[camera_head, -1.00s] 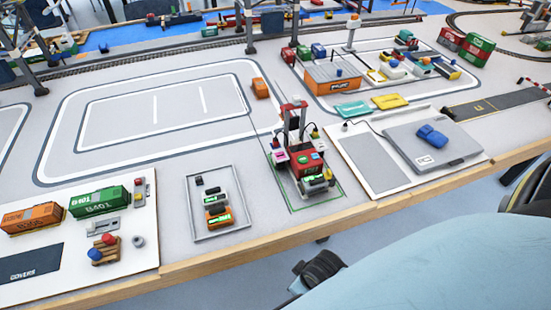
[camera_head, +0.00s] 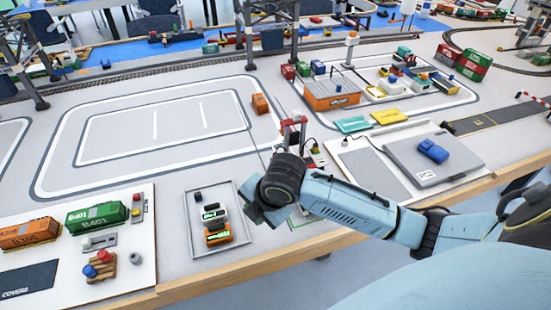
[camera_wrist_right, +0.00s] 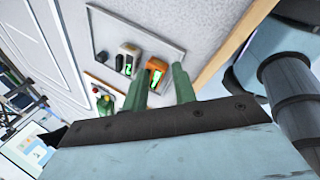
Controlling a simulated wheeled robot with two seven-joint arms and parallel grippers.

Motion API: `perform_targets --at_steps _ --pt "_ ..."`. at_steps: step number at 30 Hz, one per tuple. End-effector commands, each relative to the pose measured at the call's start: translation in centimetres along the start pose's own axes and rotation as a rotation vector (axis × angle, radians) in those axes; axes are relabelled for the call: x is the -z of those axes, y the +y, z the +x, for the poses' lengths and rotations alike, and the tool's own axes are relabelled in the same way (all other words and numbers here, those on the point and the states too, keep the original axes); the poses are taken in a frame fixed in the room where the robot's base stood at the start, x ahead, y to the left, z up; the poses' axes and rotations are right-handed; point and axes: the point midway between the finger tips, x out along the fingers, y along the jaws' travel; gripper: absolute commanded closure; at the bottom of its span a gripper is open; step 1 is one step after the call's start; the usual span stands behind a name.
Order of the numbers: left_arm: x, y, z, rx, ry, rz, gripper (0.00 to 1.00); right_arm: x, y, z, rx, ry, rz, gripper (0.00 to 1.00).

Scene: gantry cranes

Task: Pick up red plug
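The red plug (camera_head: 103,257) stands in a small wooden block (camera_head: 101,270) on the white board at the front left, beside a blue plug (camera_head: 89,271). My right gripper (camera_wrist_right: 161,74) shows two green fingers spread apart in the right wrist view, with nothing held between them. In the head view my right arm reaches in from the right, its wrist over the front middle of the table, well right of the red plug. Its fingers are hidden there. I cannot make out the red plug surely in the wrist view. My left gripper is not in view.
A grey tray (camera_head: 236,242) with small orange and white devices lies between my right wrist and the plug block. Green (camera_head: 96,217) and orange (camera_head: 30,234) containers stand behind the block. A red crane (camera_head: 293,130) is partly hidden by my arm.

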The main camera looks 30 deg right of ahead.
Motion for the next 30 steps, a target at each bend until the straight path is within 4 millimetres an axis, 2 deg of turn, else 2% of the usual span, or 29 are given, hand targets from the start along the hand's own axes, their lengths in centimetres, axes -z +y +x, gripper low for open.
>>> perform_targets --at_steps 1,3,9,12,17,20,30 --pt "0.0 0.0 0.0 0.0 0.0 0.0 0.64 -2.0 1.8 -0.6 0.003 -0.035 -0.147 0.73" --pt "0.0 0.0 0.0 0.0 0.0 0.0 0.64 -4.4 3.6 -1.5 0.027 -0.065 -0.352 0.73" --pt "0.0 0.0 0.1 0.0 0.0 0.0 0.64 -11.7 7.3 -5.1 0.118 -0.14 -0.793 0.73" --pt "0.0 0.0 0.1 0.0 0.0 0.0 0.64 -14.4 8.3 -6.9 0.156 -0.158 -0.923 0.73" --pt "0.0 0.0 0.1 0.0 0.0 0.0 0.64 -16.7 9.0 -8.3 0.19 -0.166 -1.03 0.73" --pt "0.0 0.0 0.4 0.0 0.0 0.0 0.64 -17.2 8.9 -7.6 0.198 -0.164 -1.049 0.73" --pt "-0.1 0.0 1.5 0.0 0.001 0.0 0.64 -18.5 8.5 -1.6 0.195 -0.164 -1.05 0.73"
